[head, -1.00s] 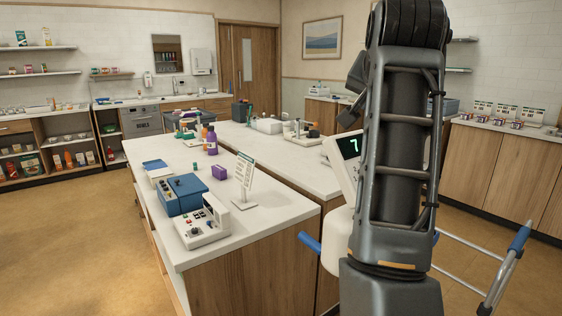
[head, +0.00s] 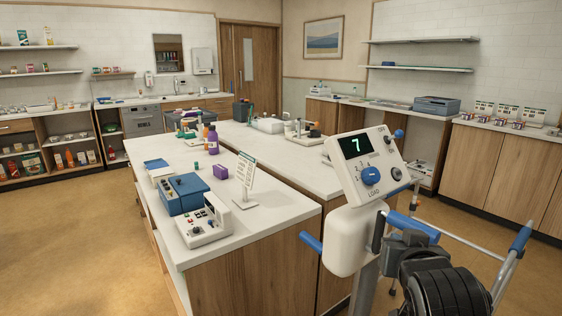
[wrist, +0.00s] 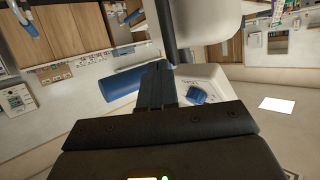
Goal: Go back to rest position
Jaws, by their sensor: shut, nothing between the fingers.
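My gripper (wrist: 156,84) shows in the wrist view with its dark fingers together and nothing between them. Past the fingers are a white control unit and its blue knob (wrist: 198,95), with a blue grip (wrist: 122,84) to the left. I cannot tell the gap between fingertips and unit. In the head view my dark arm is low at the lower right, and the fingertips cannot be made out. The control unit (head: 349,170) stands just beyond it, upright on a post, its display reading 7.
A frame with a blue handle (head: 521,236) is at the right. Floor at the left is open.

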